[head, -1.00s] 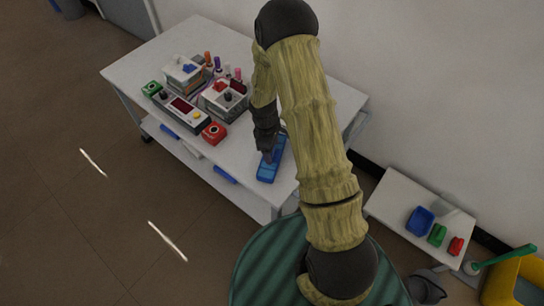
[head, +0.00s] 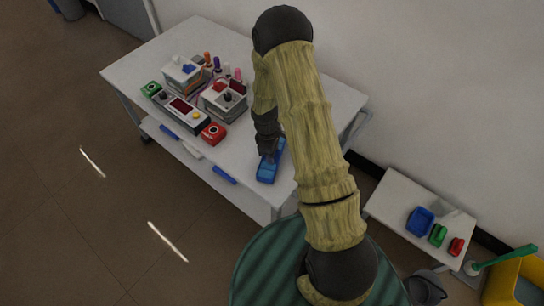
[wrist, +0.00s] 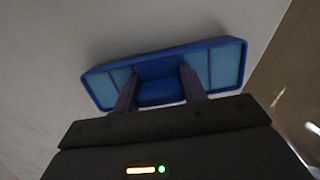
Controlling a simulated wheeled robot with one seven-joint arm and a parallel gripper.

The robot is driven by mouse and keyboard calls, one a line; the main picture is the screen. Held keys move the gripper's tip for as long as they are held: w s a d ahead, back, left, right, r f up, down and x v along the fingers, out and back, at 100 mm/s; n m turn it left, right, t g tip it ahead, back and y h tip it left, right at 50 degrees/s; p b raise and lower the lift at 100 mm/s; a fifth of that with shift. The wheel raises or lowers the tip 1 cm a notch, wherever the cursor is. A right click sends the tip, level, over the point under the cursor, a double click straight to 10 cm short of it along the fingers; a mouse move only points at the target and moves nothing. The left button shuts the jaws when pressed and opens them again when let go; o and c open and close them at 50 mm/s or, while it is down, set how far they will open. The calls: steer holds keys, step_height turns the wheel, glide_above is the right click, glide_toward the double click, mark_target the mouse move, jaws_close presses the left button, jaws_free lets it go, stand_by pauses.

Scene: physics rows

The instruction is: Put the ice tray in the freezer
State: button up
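The ice tray (head: 267,173) is a long blue tray lying on the white table top near its front right edge. In the wrist view the ice tray (wrist: 226,66) shows pale blue compartments at both ends and a plain dark blue middle. My gripper (head: 269,153) is at the tray, pointing down. In the wrist view the two fingers of my gripper (wrist: 159,80) stand apart, one on each side of the dark blue middle. Whether they press on it cannot be told. No freezer can be made out.
The white table (head: 210,35) also holds a control box (head: 182,107), a red button box (head: 214,133), a green button box (head: 151,89) and small bottles. A low white shelf (head: 392,190) at right bears blue, green and red items. A yellow bin (head: 503,286) stands beyond it.

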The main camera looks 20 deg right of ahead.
steer(key=shift+a, duration=0.1)
steer(key=shift+c, duration=1.1)
step_height(320, 180, up, 10)
steer(key=shift+r+p, duration=0.1)
steer(key=shift+p, duration=0.7)
steer(key=shift+w, duration=0.1)
steer(key=m, duration=0.4)
steer(key=shift+w, duration=0.4)
steer(key=m, duration=0.3)
steer(key=shift+w+y, duration=0.3)
steer(key=shift+w, duration=0.05)
step_height(320, 180, up, 8)
steer(key=s+m+p, duration=0.1)
steer(key=m+p, duration=0.3)
steer(key=p, duration=1.3)
steer(key=shift+s+f+m+g+y, duration=0.2)
steer(key=shift+m+g+y, duration=0.1)
steer(key=shift+m, duration=0.1)
